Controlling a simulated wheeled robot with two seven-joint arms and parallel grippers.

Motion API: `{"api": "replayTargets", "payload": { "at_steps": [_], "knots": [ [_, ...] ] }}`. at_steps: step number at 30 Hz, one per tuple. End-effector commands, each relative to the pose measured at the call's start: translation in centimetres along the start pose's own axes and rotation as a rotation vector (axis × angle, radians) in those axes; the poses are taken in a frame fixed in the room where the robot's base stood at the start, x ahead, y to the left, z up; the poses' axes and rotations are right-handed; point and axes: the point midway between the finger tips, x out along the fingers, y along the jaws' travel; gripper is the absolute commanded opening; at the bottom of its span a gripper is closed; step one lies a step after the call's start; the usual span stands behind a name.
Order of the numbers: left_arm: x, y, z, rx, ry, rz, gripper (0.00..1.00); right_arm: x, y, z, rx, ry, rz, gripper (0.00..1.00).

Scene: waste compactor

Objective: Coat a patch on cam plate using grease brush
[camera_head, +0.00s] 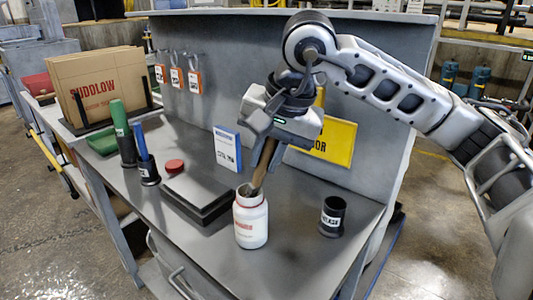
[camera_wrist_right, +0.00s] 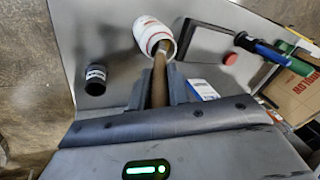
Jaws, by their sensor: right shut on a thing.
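My right gripper (camera_head: 265,155) is shut on the brown wooden handle of the grease brush (camera_head: 261,172), above the workbench. The brush points down into the open mouth of a white jar (camera_head: 251,222) with red lettering, so its lower end is hidden. In the wrist view, the handle (camera_wrist_right: 158,82) runs between the fingers into the jar (camera_wrist_right: 154,36). A flat dark block (camera_head: 203,192), possibly the cam plate, lies left of the jar on the bench. No grease patch can be made out on it. My left gripper is not in view.
A black labelled cup (camera_head: 332,217) stands right of the jar. A cardboard box (camera_head: 98,85) is farther left.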

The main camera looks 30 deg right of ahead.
Motion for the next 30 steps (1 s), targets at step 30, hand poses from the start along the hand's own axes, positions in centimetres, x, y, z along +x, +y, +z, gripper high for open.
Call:
{"api": "replayTargets", "payload": {
  "at_steps": [30],
  "knots": [
    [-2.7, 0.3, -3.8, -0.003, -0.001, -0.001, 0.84, -6.4, -2.1, -1.2, 0.001, 0.002, -0.003, 0.0]
  ]
}}
